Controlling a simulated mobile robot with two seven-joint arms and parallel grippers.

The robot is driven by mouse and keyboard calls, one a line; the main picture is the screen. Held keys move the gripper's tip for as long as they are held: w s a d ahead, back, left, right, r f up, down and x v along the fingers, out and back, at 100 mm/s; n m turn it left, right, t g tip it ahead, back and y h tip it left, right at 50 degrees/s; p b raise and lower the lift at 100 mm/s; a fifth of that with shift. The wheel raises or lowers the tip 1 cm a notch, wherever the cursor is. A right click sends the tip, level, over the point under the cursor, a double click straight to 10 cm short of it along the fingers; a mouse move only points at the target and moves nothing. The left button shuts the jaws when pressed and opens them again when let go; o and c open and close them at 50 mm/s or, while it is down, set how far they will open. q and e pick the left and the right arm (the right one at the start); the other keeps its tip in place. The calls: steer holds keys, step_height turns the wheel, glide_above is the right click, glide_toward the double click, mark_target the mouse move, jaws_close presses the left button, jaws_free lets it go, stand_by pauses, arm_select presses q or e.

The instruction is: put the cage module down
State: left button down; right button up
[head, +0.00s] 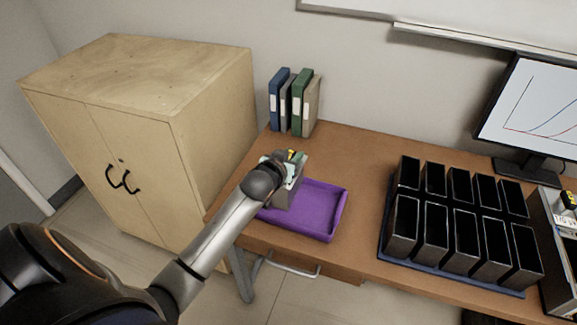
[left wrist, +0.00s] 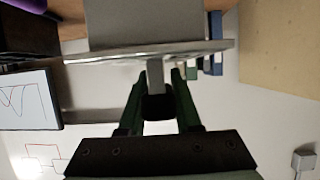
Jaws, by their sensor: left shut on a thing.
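The cage module (head: 288,198) is a grey box at the left end of the purple tray (head: 335,222) in the head view, partly hidden behind my left wrist. I cannot tell whether it rests in the tray or hangs just above it. My left gripper (head: 291,168) is over the module, shut on its upper part. In the left wrist view, the fingers of my left gripper (left wrist: 158,85) close on a narrow grey tab, with the wide grey body of the module (left wrist: 145,24) beyond. My right gripper is not in view.
Blue, grey, green and beige binders (head: 296,103) stand at the back of the brown desk (head: 352,165). A dark rack of black bins (head: 462,240) stands to the right, near a monitor (head: 535,110). A wooden cabinet (head: 150,115) stands left of the desk. Bare desk separates tray and rack.

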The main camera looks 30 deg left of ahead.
arm_select(q)
steer(key=shift+w+a+f, duration=0.2)
steer(key=shift+a+f, duration=0.2)
steer(key=shift+f, duration=0.1)
steer(key=shift+w+a+f, duration=0.15)
steer(key=shift+a+f, duration=0.25)
steer(key=shift+f, duration=1.6)
steer(key=shift+f, duration=0.1)
steer(key=shift+f+b, duration=0.25)
steer(key=shift+b, duration=0.05)
steer(key=c, duration=0.6)
jaws_free()
